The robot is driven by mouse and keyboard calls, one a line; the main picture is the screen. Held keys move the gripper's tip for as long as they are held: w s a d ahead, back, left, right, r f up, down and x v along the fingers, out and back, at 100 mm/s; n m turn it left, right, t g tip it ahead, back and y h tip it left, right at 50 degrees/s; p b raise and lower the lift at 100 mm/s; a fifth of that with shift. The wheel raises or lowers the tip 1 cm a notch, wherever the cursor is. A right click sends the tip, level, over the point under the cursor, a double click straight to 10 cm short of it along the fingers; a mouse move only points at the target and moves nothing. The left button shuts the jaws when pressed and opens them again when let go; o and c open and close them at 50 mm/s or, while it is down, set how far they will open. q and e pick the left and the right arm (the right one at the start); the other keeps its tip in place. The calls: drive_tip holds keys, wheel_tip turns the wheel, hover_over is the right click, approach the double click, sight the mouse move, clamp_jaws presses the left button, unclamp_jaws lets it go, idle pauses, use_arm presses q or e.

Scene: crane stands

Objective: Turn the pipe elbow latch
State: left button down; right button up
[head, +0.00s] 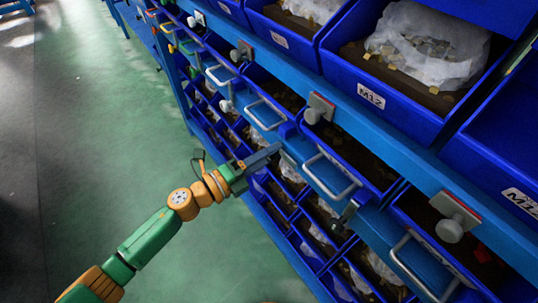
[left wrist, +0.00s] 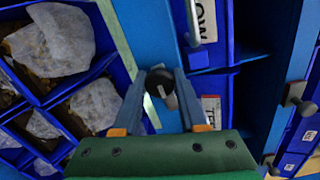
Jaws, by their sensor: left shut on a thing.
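My left gripper (head: 270,154) reaches in from the left to the front of the blue rack. In the left wrist view its two fingers (left wrist: 161,98) are shut on a small latch (left wrist: 160,80) with a round black knob and a pale lever. The latch sits on the blue rail between a drawer with a label ending in "OW" (left wrist: 206,18) and one with a label starting "TE" (left wrist: 211,110). In the head view the gripper hides the latch. My right gripper is not in view.
Blue drawers with pale bar handles (head: 331,176) and grey knobs (head: 313,112) run along the rack close to the gripper. Upper bins (head: 350,65) hold bagged parts. A similar dark latch (head: 346,212) is further right. The green floor (head: 110,130) at left is clear.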

use_arm(q)
drive_tip(key=shift+m, duration=0.4)
drive_tip(key=shift+c, duration=2.3)
unclamp_jaws()
drive_tip(key=b+v, duration=0.1)
drive_tip(key=v, duration=0.6)
